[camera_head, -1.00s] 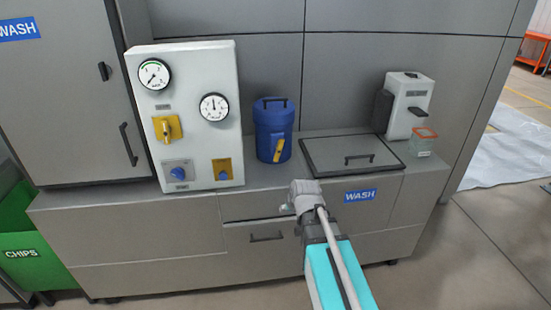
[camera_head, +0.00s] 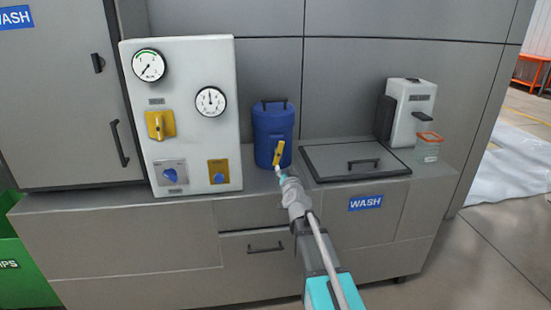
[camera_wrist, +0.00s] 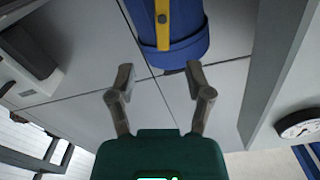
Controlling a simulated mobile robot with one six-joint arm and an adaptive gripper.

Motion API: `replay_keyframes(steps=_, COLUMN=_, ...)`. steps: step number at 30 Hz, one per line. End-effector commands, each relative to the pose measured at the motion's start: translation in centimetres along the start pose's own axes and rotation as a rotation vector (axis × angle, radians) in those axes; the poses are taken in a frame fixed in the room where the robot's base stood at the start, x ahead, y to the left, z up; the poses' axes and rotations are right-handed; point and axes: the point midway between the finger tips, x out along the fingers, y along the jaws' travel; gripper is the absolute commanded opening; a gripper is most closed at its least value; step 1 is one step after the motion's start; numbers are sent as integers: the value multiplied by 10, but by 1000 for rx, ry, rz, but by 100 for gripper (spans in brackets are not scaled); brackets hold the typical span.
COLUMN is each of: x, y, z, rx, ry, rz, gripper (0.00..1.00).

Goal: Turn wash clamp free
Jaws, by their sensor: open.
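A blue canister (camera_head: 266,128) with a dark top handle stands upright at the back of the grey counter. A yellow lever (camera_head: 279,153), slightly tilted, is on its front; I cannot tell if this is the wash clamp. My gripper (camera_head: 284,178) is just in front of and below the lever, partly hidden by my wrist. In the wrist view the canister (camera_wrist: 191,25) appears upside down at the top, with the yellow lever (camera_wrist: 163,27) on it. My gripper (camera_wrist: 159,78) has its two fingers spread, nothing between them, and the lever lies just beyond the fingertips.
A white panel (camera_head: 190,75) with two gauges, a yellow handle (camera_head: 160,125) and blue knobs stands left of the canister. A grey lid (camera_head: 335,160) lies to the right. A white dispenser (camera_head: 410,110) and a clear jar (camera_head: 428,148) stand beyond it.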

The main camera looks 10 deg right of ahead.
Motion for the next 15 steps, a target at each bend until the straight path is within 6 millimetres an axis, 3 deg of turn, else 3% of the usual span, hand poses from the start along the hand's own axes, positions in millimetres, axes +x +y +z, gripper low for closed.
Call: replay_keyframes(steps=15, x=6, y=-1, z=0, rx=1, ry=-3, rz=-2, gripper=66)
